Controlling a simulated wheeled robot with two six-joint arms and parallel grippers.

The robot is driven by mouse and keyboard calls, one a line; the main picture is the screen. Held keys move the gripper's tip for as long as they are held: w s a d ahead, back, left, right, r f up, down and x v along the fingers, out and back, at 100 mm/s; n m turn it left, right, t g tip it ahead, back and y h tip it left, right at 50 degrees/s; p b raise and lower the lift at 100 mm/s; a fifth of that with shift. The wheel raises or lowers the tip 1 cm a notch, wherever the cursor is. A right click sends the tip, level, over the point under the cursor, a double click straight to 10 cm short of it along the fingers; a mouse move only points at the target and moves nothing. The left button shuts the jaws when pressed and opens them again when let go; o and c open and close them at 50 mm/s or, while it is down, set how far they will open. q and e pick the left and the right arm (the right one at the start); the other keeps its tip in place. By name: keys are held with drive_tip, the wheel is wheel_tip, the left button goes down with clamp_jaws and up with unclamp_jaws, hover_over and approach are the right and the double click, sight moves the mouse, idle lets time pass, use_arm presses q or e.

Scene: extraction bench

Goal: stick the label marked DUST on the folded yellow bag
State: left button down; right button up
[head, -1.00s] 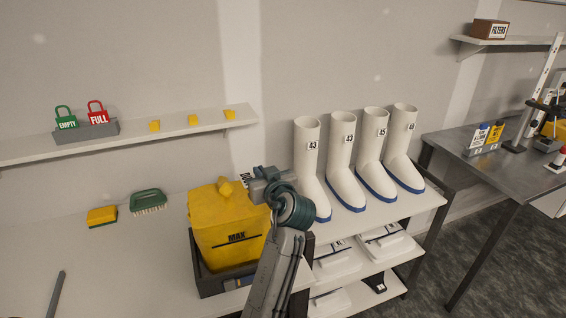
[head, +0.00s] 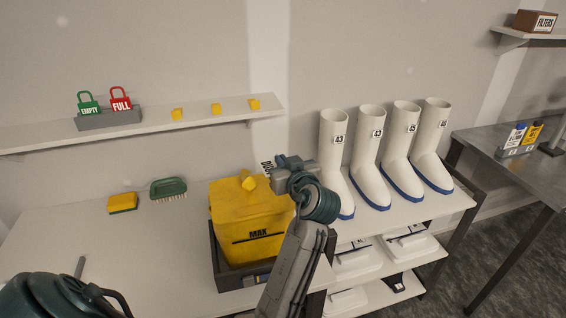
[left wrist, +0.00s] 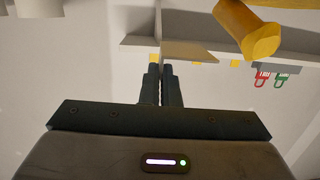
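The folded yellow bag (head: 245,230) sits upright in a dark open tray (head: 222,283) on the bench. Its front carries a MAX line, and its folded neck sticks up on top. The neck also shows large in the left wrist view (left wrist: 250,32). My left gripper (head: 277,170) is above the bag's right rear corner, just right of the neck. Its fingers (left wrist: 161,76) are close together on a thin label (left wrist: 190,52). My right gripper is not in view.
A wall shelf (head: 215,121) behind holds green EMPTY and red FULL padlocks (head: 120,100) and several small yellow blocks. A sponge (head: 123,202) and green brush (head: 168,188) lie left of the bag. White boots (head: 368,155) stand close on the right.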

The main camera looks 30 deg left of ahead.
use_arm(q)
wheel_tip(320, 180, down, 4)
drive_tip(key=b, duration=0.3)
drive_tip(key=shift+r, duration=0.1)
drive_tip(key=shift+f+b, duration=0.45)
drive_tip(key=shift+f, duration=0.15)
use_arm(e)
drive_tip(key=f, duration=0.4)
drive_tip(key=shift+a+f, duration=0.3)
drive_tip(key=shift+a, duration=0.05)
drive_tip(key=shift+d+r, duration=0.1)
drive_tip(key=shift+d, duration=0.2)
use_arm(q)
drive_tip(key=shift+f+b, duration=0.35)
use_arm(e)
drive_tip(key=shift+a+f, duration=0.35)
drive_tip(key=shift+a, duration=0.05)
use_arm(q)
drive_tip(key=shift+f, duration=0.25)
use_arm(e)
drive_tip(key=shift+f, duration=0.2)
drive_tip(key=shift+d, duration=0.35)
use_arm(q)
drive_tip(key=shift+f+b, duration=0.15)
drive_tip(key=shift+b, duration=0.25)
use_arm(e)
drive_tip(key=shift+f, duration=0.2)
